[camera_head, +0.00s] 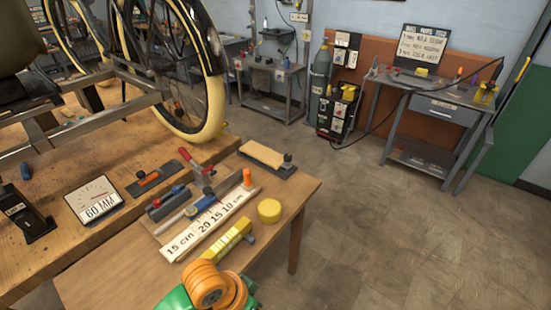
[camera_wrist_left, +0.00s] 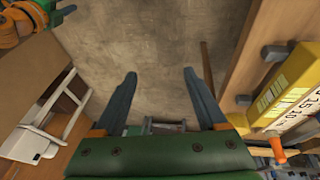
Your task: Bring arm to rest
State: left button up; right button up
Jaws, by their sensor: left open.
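My left gripper (camera_wrist_left: 159,76) shows in the left wrist view with its two dark fingers apart. Nothing is between them, and bare floor lies beyond. The wooden table edge and a yellow block (camera_wrist_left: 285,88) are to the right of the fingers, apart from them. In the head view, an orange and green link of mine (camera_head: 212,285) shows at the bottom, in front of the table's near edge. No gripper fingers can be made out in the head view. My right gripper is not seen in either view.
The wooden table (camera_head: 110,265) bears a metal trike frame (camera_head: 120,105) with a wheel (camera_head: 215,100), a white ruler (camera_head: 205,225), a red-handled clamp (camera_head: 195,165) and a yellow disc (camera_head: 269,210). A grey workbench (camera_head: 440,100) stands at the back right. The floor (camera_head: 380,220) between is clear.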

pick_arm(q)
jog(key=s+a+f+n+t+y, duration=0.25)
jog(key=s+a+n, duration=0.4)
jog(key=a, duration=0.65)
jog(key=s+f+m+g, duration=0.1)
jog(key=s+f+g, duration=0.15)
jog(key=f, duration=1.45)
jog(key=s+a+f+y, duration=0.1)
jog(key=s+a+f, duration=0.1)
jog(key=s+f, duration=0.8)
jog(key=s, duration=0.3)
jog(key=shift+f+g, duration=0.15)
jog(key=shift+g, duration=0.15)
jog(key=shift+m, duration=0.25)
